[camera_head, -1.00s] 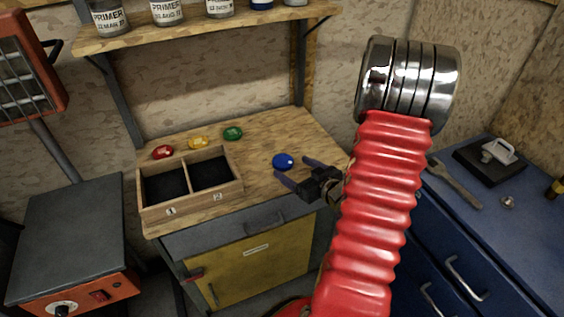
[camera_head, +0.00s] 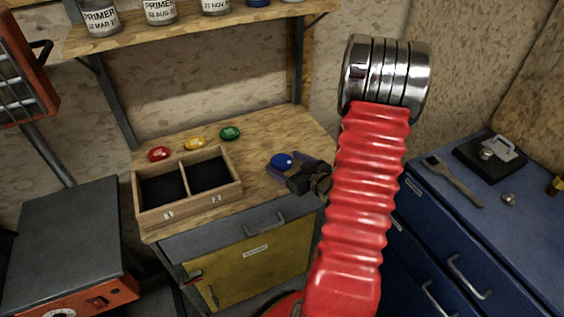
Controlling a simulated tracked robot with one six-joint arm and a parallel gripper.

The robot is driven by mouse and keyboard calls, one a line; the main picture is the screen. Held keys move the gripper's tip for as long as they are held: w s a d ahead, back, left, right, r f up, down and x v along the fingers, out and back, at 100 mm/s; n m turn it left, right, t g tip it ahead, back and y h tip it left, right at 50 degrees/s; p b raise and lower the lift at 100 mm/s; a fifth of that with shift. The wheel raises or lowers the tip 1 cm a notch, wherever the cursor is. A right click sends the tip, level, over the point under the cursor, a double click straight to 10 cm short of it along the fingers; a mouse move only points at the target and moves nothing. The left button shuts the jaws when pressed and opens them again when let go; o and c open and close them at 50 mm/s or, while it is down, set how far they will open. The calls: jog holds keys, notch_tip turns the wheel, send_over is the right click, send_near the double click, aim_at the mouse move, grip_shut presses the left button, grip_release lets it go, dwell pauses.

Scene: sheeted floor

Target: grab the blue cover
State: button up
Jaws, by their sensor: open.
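The blue cover (camera_head: 281,160) is a small round domed piece on the wooden bench top, right of the two-compartment wooden box. My gripper (camera_head: 279,168) is open, with its dark fingers pointing left. One finger is just in front of the cover and the other is behind it to the right, so the cover appears at the opening between them. I cannot tell whether either finger touches it. My red bellowed arm stands to the right and hides part of the bench's right end.
The wooden box (camera_head: 226,196) has compartments labelled 1 and 2, both looking empty. Red (camera_head: 159,154), yellow (camera_head: 194,143) and green (camera_head: 230,133) covers lie behind it. A shelf (camera_head: 190,30) with cans hangs above. A blue cabinet (camera_head: 455,215) stands at right.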

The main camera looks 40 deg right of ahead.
aim_at(287, 165)
jog(key=shift+c, duration=0.3)
jog(key=c, duration=1.3)
jog(key=shift+o, duration=0.2)
jog(key=shift+r, duration=0.1)
notch_tip(287, 165, up, 10)
